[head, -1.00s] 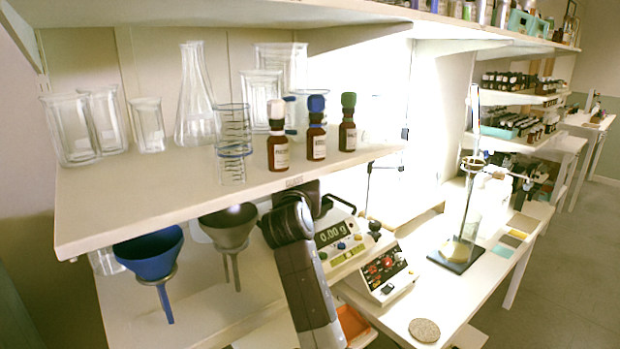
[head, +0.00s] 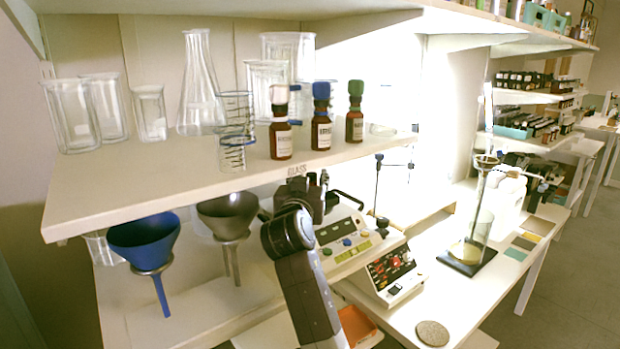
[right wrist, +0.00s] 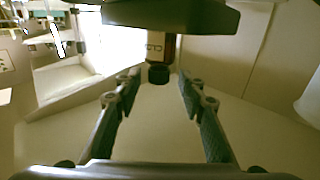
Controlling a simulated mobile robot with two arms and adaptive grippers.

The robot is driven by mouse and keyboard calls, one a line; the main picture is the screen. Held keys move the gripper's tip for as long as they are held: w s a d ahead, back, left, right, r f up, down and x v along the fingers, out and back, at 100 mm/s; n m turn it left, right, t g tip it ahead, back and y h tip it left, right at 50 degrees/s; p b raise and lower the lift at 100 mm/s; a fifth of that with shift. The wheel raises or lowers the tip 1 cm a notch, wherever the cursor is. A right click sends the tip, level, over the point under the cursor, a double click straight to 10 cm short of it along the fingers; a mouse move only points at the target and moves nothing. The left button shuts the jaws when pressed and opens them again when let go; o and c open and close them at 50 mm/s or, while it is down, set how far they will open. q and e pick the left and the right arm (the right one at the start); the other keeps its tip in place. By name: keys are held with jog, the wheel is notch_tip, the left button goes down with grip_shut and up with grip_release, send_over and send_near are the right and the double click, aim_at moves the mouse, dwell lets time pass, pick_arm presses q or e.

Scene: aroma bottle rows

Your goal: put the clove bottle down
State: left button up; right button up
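The clove bottle (right wrist: 156,48) shows in the right wrist view, brown with a black cap and a partly readable label. That view appears upside down, and the bottle seems to stand upright on a dark flat surface (right wrist: 205,17). My right gripper (right wrist: 158,78) is open. Its fingertips are spread to either side of the cap end, with gaps to the bottle. In the head view my right gripper (head: 308,190) is below the front edge of the upper shelf, in front of the balance (head: 345,240). I cannot clearly pick out the clove bottle there. My left gripper is not in view.
Brown bottles with white (head: 281,135), blue (head: 321,130) and green (head: 355,120) caps stand on the upper shelf (head: 130,190), beside glassware. A blue funnel (head: 145,242) and a grey funnel (head: 228,214) hang below. A red-buttoned device (head: 390,275) is right of my arm.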

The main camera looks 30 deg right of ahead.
jog(key=shift+d, duration=0.1)
jog(key=b+v, duration=0.2)
jog(key=v, duration=1)
